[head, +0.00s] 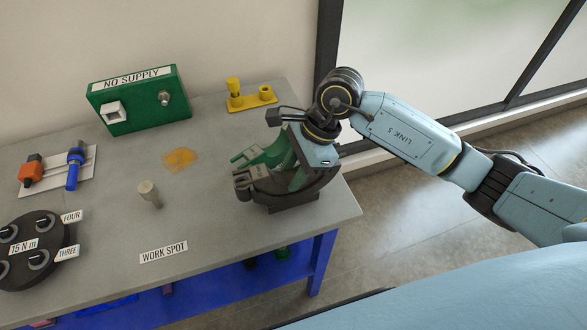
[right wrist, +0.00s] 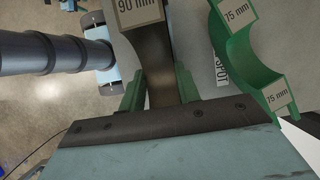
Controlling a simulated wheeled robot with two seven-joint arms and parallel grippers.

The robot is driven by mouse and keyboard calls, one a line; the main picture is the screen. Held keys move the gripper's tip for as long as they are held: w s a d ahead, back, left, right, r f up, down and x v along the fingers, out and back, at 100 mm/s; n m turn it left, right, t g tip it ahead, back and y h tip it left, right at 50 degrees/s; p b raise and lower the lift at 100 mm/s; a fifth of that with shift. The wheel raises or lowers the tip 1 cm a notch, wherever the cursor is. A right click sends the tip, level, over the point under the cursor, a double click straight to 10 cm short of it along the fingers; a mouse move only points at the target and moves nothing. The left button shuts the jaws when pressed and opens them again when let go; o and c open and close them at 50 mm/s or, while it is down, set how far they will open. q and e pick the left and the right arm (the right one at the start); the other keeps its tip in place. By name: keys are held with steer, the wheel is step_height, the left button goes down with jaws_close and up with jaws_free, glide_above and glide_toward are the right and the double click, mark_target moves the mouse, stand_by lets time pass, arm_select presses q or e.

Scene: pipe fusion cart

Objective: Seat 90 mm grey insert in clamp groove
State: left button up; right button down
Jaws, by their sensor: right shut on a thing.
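The grey 90 mm insert (right wrist: 155,60), a dark curved piece with a "90 mm" label, shows in the right wrist view between two green fingers. My right gripper (right wrist: 160,90) is shut on it. In the head view, my right gripper (head: 300,168) reaches down over a dark curved shape (head: 322,182) at the table's right end. A dark block (head: 293,207) is under that shape. Insert and clamp blend together there, so I cannot tell whether the insert lies in the groove. A green 75 mm insert (right wrist: 238,50) is beside the grey one, apart from it. My left gripper is not in view.
The grey table (head: 205,215) carries a green "NO SUPPLY" box (head: 140,98), a yellow stand (head: 250,97), a small grey peg (head: 150,194), a "WORK SPOT" label (head: 163,252) and a dark round plate (head: 30,250) at left. The table's middle is mostly clear.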

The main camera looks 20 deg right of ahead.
steer(key=shift+f+b, duration=0.4)
steer(key=shift+f, duration=0.05)
steer(key=c, duration=0.9)
jaws_free()
steer(key=v, duration=1.3)
steer(key=shift+d+r, duration=0.15)
steer(key=shift+r, duration=0.1)
